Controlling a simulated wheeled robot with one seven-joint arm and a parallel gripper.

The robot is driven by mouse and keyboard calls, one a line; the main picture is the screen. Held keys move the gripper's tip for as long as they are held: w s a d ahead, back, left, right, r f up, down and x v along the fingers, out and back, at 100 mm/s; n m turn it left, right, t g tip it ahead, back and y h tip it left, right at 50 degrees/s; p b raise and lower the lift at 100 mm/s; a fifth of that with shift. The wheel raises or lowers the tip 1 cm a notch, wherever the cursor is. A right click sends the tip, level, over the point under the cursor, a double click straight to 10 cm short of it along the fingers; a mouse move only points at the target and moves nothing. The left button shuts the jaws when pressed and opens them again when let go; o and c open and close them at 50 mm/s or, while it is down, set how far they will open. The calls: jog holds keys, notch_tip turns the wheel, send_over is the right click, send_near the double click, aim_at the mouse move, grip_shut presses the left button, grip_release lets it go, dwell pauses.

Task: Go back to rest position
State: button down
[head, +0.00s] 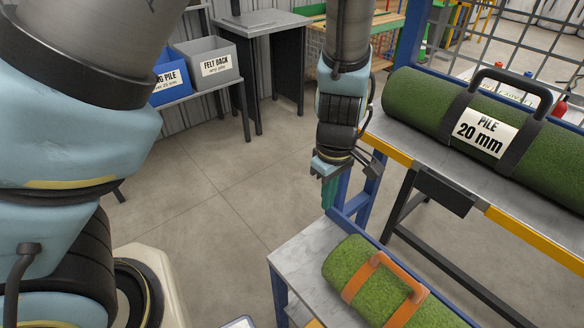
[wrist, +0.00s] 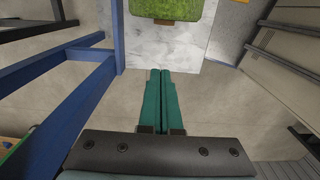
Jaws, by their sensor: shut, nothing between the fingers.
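My gripper (head: 328,190) hangs pointing down in the middle of the head view, over open floor beside a blue frame post. In the wrist view its two green fingers (wrist: 160,72) lie side by side, shut and empty. A small turf roll with an orange handle (head: 350,262) lies on a low marble-topped stand (head: 300,262), below and to the right of my gripper. Part of this turf also shows at the top of the wrist view (wrist: 165,9). My fingertips are apart from the roll.
A large turf roll labelled "PILE 20 mm" (head: 410,103) lies on a yellow-edged bench (head: 500,220) at right. A blue bin (head: 168,92) and a grey "FELT BACK" bin (head: 222,86) stand at the back left. Blue frame posts (wrist: 65,110) are close to my gripper. The middle floor is clear.

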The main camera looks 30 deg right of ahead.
jog(key=w+a+r, duration=0.5)
jog(key=w+a, duration=0.3)
jog(key=w, duration=0.2)
jog(key=w+a+r+m, duration=0.1)
jog(key=w+a+r, duration=0.1)
jog(key=a, duration=0.7)
jog(key=w+a+r+m+t, duration=0.1)
jog(key=w+a+r, duration=0.2)
jog(key=a, duration=0.6)
jog(key=w+a+r+m, duration=0.1)
jog(key=w+a+r, duration=0.2)
jog(key=a, duration=0.6)
jog(key=shift+a+r+t, duration=0.15)
jog(key=shift+r+t, duration=0.15)
jog(key=shift+r, duration=0.05)
jog(key=shift+w+a, duration=0.1)
